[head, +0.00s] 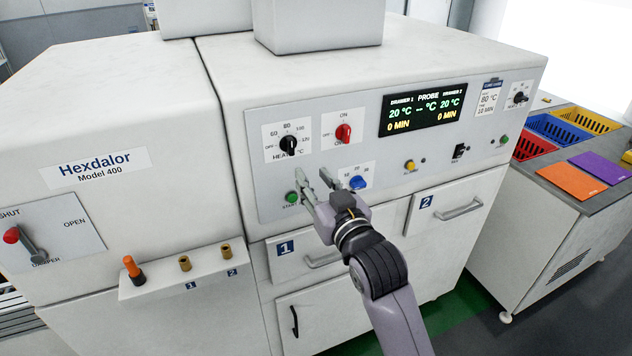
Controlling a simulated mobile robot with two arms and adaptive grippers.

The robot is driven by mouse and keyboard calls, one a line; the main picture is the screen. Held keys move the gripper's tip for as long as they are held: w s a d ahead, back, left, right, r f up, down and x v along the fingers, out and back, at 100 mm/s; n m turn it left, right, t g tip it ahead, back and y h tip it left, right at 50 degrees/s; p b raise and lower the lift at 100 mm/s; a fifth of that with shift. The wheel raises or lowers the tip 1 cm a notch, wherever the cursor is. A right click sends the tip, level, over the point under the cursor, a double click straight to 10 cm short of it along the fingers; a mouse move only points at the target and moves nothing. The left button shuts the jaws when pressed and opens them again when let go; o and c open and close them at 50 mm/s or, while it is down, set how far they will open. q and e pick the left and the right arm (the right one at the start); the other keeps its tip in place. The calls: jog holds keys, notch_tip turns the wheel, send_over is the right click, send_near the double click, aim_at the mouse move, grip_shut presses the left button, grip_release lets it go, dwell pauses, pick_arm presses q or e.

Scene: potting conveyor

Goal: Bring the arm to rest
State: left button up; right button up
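My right gripper (313,174) is in front of the control panel (380,150) of a white machine marked Hexdalor Model 400. Its two fingers are spread apart, with nothing visible between them. The green start button (292,197) is just left of the fingers and the blue knob (358,182) just right of them. I cannot tell whether a finger touches the panel. My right arm reaches up from the bottom of the head view and hides part of drawer 1 (283,262). My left gripper is not in view.
Drawer 2 (445,205) is shut, with a protruding handle. A ledge (205,280) with an orange-handled probe (132,267) sticks out at the left, near the damper lever (30,245). A side counter at the right holds coloured crates and mats.

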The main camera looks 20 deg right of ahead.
jog(key=shift+s, duration=0.1)
dwell(0.4)
notch_tip(320, 180, down, 35)
jog(key=a+n+g+b, duration=0.1)
jog(key=g+b, duration=0.2)
jog(key=g, duration=0.3)
jog(key=s+f+g, duration=0.1)
jog(key=s+f, duration=0.3)
jog(key=f, duration=0.3)
jog(key=s+f+g+b, duration=0.1)
jog(key=s+f+g, duration=0.1)
jog(key=s+f, duration=0.45)
jog(key=s+f+g, duration=0.1)
jog(key=s+f, duration=0.1)
jog(key=f, duration=0.6)
jog(key=s+d+f+g, duration=0.1)
jog(key=s+f+g, duration=0.1)
jog(key=s+f, duration=0.5)
jog(key=s+d+f+g+b, duration=0.1)
jog(key=s+f, duration=0.6)
jog(key=s, duration=1)
jog(key=s+d+f+n+g+b, duration=0.1)
jog(key=s+d+f+g, duration=0.1)
jog(key=s+f+g, duration=0.2)
jog(key=s+f, duration=0.3)
jog(key=s, duration=0.5)
jog(key=shift+h, duration=0.3)
jog(key=shift+o, duration=0.2)
jog(key=shift+w+d, duration=0.1)
